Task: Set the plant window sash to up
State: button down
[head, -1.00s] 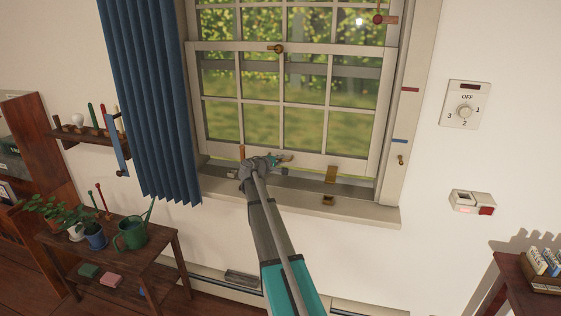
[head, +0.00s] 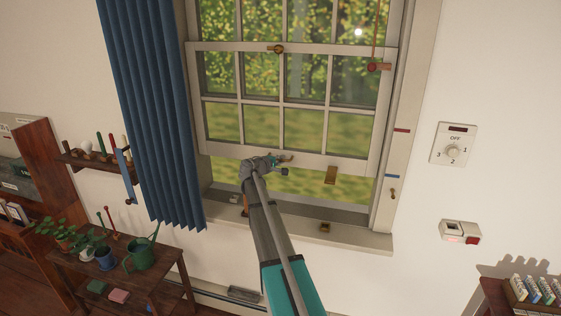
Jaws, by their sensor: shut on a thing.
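The lower window sash (head: 310,161) is a pale frame with a pane grid. Its bottom rail is raised, with an open gap showing greenery between it and the sill (head: 350,235). My gripper (head: 272,162) is shut at a small brass handle (head: 286,158) on the bottom rail, left of its middle; the fingers partly hide the grip. A second brass piece (head: 330,175) hangs on the rail to the right. A brass latch (head: 278,49) sits on the sash's top rail. A red mark (head: 402,130) and a lower blue mark (head: 392,176) are on the right jamb.
A blue curtain (head: 155,120) hangs close left of the sash. A red knob (head: 372,67) on a cord hangs at the upper right. A dial (head: 453,144) and a switch (head: 461,232) are on the right wall. A plant table (head: 130,255) stands lower left.

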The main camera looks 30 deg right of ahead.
aim_at(288, 141)
jog(key=shift+r+p, duration=3.35)
jog(key=shift+r, duration=0.65)
jog(key=c, duration=0.7)
grip_release()
jog(key=shift+f, duration=0.3)
notch_tip(288, 141, down, 30)
jog(key=b, duration=3)
jog(key=shift+r, duration=0.25)
jog(key=p+v, duration=0.1)
jog(key=v, duration=0.3)
jog(key=p+v, duration=0.1)
jog(key=v, duration=0.4)
jog(key=p+v, duration=0.1)
jog(key=v, duration=0.3)
jog(key=shift+s+a+r, duration=0.1)
jog(key=shift+s+r, duration=0.05)
jog(key=shift+r, duration=0.2)
